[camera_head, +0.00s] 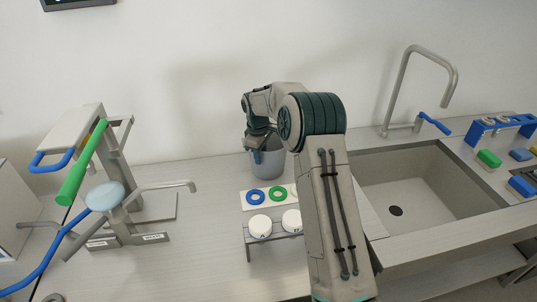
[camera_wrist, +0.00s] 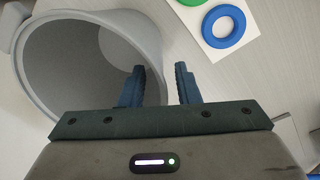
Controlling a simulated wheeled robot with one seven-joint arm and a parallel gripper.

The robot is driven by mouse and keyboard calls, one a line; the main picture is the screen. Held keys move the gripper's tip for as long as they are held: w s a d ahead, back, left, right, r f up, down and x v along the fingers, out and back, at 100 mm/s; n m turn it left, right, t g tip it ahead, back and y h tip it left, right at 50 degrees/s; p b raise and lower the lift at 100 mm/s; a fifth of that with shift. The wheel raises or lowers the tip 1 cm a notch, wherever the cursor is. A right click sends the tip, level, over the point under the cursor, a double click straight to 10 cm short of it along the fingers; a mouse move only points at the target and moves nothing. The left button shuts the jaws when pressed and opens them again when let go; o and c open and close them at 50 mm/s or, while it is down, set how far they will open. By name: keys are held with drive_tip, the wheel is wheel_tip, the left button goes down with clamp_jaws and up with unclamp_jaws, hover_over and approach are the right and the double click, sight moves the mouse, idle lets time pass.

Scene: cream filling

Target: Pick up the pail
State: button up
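The grey pail (camera_head: 268,160) stands upright on the counter behind the ring card, partly hidden by my arm. In the wrist view the pail (camera_wrist: 152,38) fills the upper left, with its open mouth facing the camera. My gripper (camera_wrist: 160,84) has its two blue fingers spread apart. In the wrist view the left finger overlaps the pail's mouth and the right finger is outside it, so the near rim lies between them. In the head view my gripper (camera_head: 257,156) is at the pail's left front. I cannot tell whether the fingers touch the wall.
A white card with blue (camera_head: 256,197) and green (camera_head: 278,194) rings lies in front of the pail. A low rack (camera_head: 262,239) with white-lidded jars stands nearer. A filling machine (camera_head: 110,190) is at left, and a sink (camera_head: 425,190) with a tall tap is at right.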

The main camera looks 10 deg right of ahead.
drive_tip(key=shift+w+f, duration=0.1)
drive_tip(key=shift+f, duration=0.8)
clamp_jaws()
drive_tip(key=shift+r, duration=0.1)
